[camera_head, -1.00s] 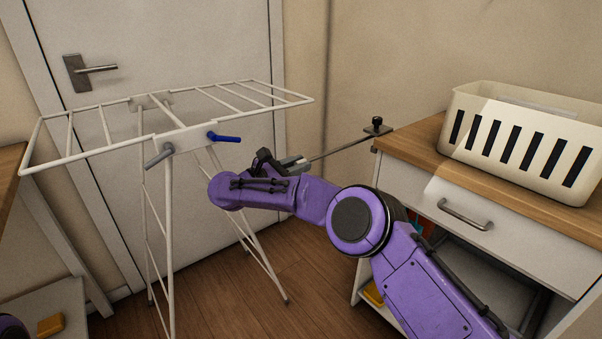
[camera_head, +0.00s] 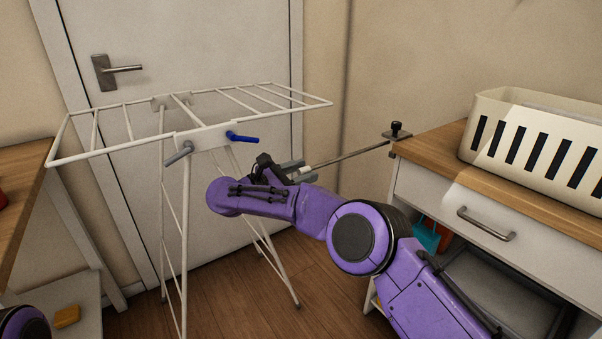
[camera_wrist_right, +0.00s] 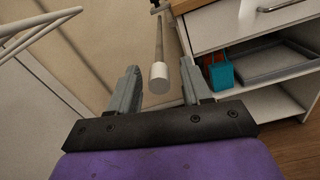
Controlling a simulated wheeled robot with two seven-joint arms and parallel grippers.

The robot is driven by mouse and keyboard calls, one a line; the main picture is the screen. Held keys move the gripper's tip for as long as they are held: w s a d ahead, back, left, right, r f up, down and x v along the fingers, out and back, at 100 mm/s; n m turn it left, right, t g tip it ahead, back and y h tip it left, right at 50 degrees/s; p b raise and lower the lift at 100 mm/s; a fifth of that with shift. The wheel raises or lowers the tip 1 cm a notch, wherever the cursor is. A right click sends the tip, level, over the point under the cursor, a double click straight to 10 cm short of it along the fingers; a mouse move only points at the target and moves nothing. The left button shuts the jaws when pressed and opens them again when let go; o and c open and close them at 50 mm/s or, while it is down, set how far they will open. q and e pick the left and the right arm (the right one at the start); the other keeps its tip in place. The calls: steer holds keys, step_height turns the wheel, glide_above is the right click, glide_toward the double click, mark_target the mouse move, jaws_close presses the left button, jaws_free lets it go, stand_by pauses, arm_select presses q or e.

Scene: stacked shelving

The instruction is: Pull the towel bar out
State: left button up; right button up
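The towel bar (camera_head: 348,156) is a thin metal rod on a dark bracket (camera_head: 397,131) at the cabinet's back left corner. It points left, away from the cabinet. Its pale end cap (camera_wrist_right: 159,75) shows in the right wrist view, between the finger lines and just beyond or at the fingertips; the exact depth is unclear. My right gripper (camera_head: 295,170) is at the bar's free end. In the wrist view the right gripper (camera_wrist_right: 161,85) is open, with a gap on both sides of the cap. Only a purple piece of my left arm shows at the lower left; its gripper is out of view.
A white drying rack (camera_head: 190,135) with a blue handle stands left of my right gripper, before a door (camera_head: 200,50). A cabinet (camera_head: 440,195) with a drawer and open shelf stands right, bearing a cream basket (camera_head: 540,140). A wooden counter (camera_head: 20,190) is at left.

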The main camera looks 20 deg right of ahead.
steer(key=v, duration=1)
steer(key=shift+a, duration=0.25)
